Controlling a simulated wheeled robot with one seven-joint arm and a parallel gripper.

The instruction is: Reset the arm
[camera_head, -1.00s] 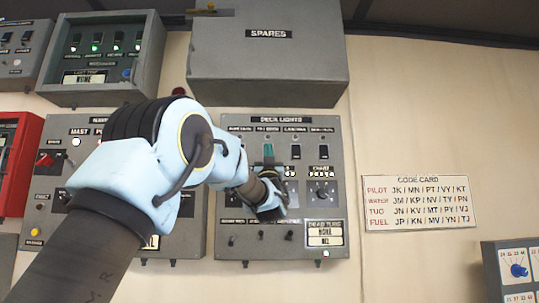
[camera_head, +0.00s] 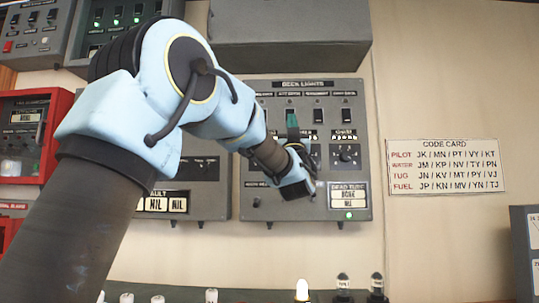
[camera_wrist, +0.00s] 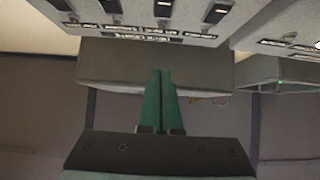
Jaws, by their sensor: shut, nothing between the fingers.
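My arm reaches up from the lower left in the head view, across the grey wall panels. My gripper (camera_head: 291,118) has green fingers that point upward in front of the DECK LIGHTS panel (camera_head: 262,190), near its upper switches. In the wrist view the two green fingers of my gripper (camera_wrist: 161,72) lie together with nothing between them. A row of black switches (camera_wrist: 163,8) shows at the top of that view, apart from the fingertips as far as I can tell.
A grey box (camera_head: 290,40) juts out above the panel. A CODE CARD (camera_head: 447,166) is on the wall at right, with bare wall around it. A red-framed panel (camera_head: 55,98) is at left. Several bulbs, one lit (camera_head: 302,289), stand along the bottom edge.

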